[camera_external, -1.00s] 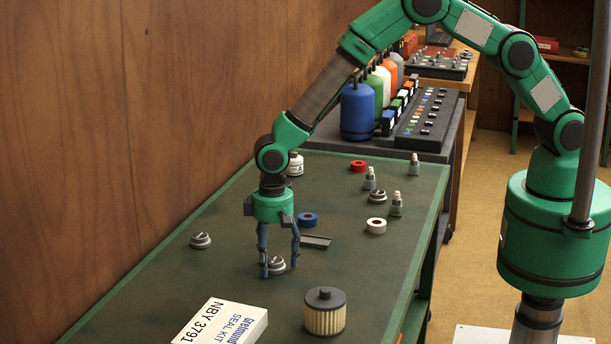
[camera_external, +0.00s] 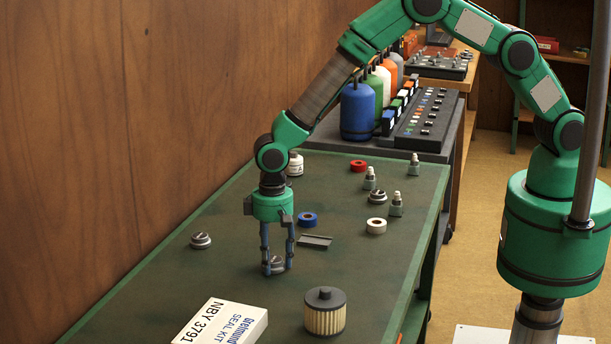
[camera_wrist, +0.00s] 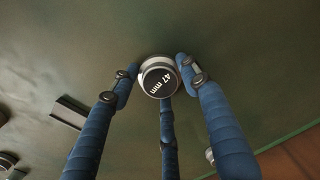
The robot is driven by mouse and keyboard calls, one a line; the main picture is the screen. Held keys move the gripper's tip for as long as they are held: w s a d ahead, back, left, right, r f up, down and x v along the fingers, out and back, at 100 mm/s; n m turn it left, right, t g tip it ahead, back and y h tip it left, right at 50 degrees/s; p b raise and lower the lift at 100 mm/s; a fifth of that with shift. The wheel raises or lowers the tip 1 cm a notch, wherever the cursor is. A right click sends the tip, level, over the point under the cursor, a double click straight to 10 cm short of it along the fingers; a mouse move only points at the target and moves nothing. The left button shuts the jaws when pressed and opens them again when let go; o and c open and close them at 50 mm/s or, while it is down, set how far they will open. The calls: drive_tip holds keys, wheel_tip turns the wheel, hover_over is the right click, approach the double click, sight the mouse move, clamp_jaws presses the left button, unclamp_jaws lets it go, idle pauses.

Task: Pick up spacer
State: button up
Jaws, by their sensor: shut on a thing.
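The spacer (camera_external: 277,263) is a small grey stepped disc on the green table. The spacer appears to rest at table level. Similar grey discs stand at the left (camera_external: 200,240) and farther back (camera_external: 377,197).
A seal kit box (camera_external: 222,325) and a filter (camera_external: 325,312) lie in front. A dark channel piece (camera_external: 316,241), a blue ring (camera_external: 308,219), a white ring (camera_external: 376,226) and a red ring (camera_external: 358,165) lie behind. The table's left side is mostly clear.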

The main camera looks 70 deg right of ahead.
sight(273, 259)
drive_tip(key=shift+r, duration=0.7)
wheel_tip(273, 259, up, 2)
drive_tip(key=shift+r+p, duration=0.15)
drive_tip(key=shift+p, duration=0.2)
drive_tip(key=s+d, duration=0.2)
drive_tip(key=s, duration=0.3)
drive_tip(key=s+d+p, duration=0.1)
drive_tip(key=s+d, duration=0.1)
drive_tip(key=s, duration=0.2)
drive_tip(key=s+d+r, duration=0.1)
drive_tip(key=s+d, duration=0.1)
drive_tip(key=s, duration=0.3)
drive_tip(key=shift+s+d+r, duration=0.1)
drive_tip(key=shift+s+d, duration=0.2)
drive_tip(key=shift+d, duration=0.05)
drive_tip(key=shift+w, duration=0.1)
